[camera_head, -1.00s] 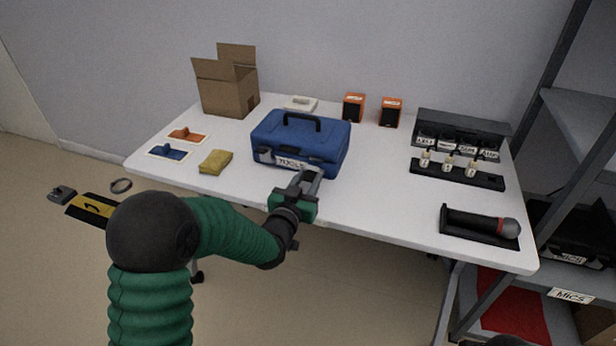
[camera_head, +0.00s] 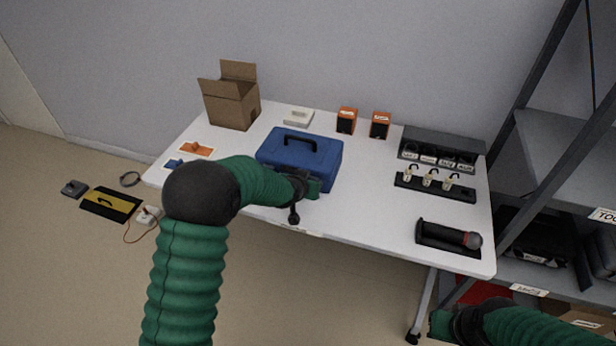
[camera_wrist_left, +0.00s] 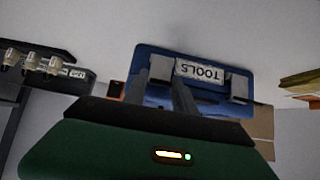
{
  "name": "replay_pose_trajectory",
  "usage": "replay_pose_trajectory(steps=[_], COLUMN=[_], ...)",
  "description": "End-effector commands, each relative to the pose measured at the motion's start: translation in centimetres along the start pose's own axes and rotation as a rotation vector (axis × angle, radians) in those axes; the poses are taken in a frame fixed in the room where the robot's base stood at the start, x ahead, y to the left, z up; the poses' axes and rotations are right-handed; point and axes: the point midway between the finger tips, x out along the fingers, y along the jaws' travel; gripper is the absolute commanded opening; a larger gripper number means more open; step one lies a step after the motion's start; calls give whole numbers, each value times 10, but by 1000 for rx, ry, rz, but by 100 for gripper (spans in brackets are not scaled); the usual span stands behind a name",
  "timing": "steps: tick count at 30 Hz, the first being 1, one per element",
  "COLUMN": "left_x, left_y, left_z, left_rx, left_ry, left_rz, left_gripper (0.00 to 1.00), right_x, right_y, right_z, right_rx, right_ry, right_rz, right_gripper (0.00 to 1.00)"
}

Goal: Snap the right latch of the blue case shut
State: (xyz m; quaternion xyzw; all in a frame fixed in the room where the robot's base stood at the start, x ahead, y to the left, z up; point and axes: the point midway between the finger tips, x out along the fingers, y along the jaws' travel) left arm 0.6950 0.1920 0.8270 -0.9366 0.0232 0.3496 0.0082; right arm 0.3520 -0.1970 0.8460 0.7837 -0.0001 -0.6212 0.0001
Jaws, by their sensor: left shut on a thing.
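The blue case (camera_head: 300,150) stands closed on the table with its black handle on top. My left arm covers most of its front in the head view. In the left wrist view the case (camera_wrist_left: 150,60) shows upside down, with its TOOLS label (camera_wrist_left: 200,72) and a grey latch on each side. My left gripper (camera_head: 314,186) is at the right part of the case's front. Its fingers (camera_wrist_left: 163,88) are shut on the right latch (camera_wrist_left: 160,68); whether the latch is fastened I cannot tell. My right gripper (camera_head: 442,322) is low at the right, away from the case; its fingers are unclear.
A cardboard box (camera_head: 232,103), a white device (camera_head: 298,117) and two orange speakers (camera_head: 346,121) stand behind the case. Grey shelves (camera_head: 560,140) stand beyond the table.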

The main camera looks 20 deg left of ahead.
Motion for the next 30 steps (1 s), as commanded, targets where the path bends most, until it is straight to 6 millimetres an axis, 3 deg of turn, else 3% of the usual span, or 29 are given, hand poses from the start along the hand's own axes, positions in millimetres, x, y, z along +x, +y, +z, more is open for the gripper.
replay_pose_trajectory(steps=[4,17,18,21,30], left_x=[0,1,1,1,0], left_y=[0,0,0,0,0], left_z=[-6,-5,-5,-5,-4], left_rx=[0,1,1,1,1], left_ry=[-22,-31,-31,-32,-33], left_rz=[-1,-1,-1,-1,-1], left_gripper=[0,0,36,49,49], right_x=[-9,-9,-9,-9,-9], right_y=[0,0,0,0,0], right_z=[-2,-2,-2,-2,-2], right_rx=[0,0,0,0,0], right_ry=[0,0,0,0,0], right_rz=[0,0,0,0,0], right_gripper=[0,0,0,0,0])
